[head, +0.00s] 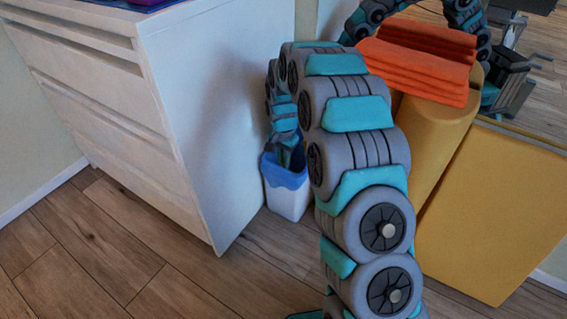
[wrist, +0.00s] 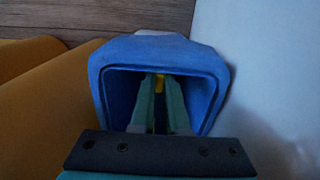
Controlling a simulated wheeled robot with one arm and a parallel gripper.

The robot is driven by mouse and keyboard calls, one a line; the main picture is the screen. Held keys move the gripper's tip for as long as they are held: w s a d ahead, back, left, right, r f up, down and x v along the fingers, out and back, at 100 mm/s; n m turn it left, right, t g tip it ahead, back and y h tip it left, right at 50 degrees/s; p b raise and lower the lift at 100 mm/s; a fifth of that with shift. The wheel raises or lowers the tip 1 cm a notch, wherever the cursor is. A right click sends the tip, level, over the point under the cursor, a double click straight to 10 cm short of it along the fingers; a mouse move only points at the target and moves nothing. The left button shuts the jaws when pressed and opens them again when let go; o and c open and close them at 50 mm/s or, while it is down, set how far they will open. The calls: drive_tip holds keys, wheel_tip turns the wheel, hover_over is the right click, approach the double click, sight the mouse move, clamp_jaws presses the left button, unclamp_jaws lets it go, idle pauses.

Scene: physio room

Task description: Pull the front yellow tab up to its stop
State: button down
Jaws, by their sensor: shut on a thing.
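A small white bin (head: 288,200) with a blue rim (head: 284,176) stands on the floor between the white cabinet and the yellow padded blocks. In the wrist view the bin's blue opening (wrist: 100,75) surrounds my fingers. My gripper (wrist: 159,88) reaches down into it, shut on a small yellow tab (wrist: 160,84) that shows between the fingertips. Most of the tab is hidden by the fingers, and the bin's inside is dark. In the head view my gripper (head: 288,157) is at the bin's mouth and its fingertips are hidden.
The white cabinet (head: 215,120) stands close on the left of the bin. Yellow padded blocks (head: 500,215) stand on the right, with folded orange towels (head: 415,62) on top. A mirror behind reflects my arm. The wooden floor (head: 90,245) in front of the cabinet is clear.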

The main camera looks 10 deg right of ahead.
idle(0.7)
wheel_tip(320, 180, up, 7)
drive_tip(key=shift+f+p, duration=0.2)
drive_tip(key=shift+p, duration=1.05)
drive_tip(key=shift+f, duration=0.1)
drive_tip(key=c, duration=0.9)
unclamp_jaws()
wheel_tip(320, 180, up, 8)
drive_tip(key=shift+p, duration=0.35)
drive_tip(key=shift+f, duration=0.1)
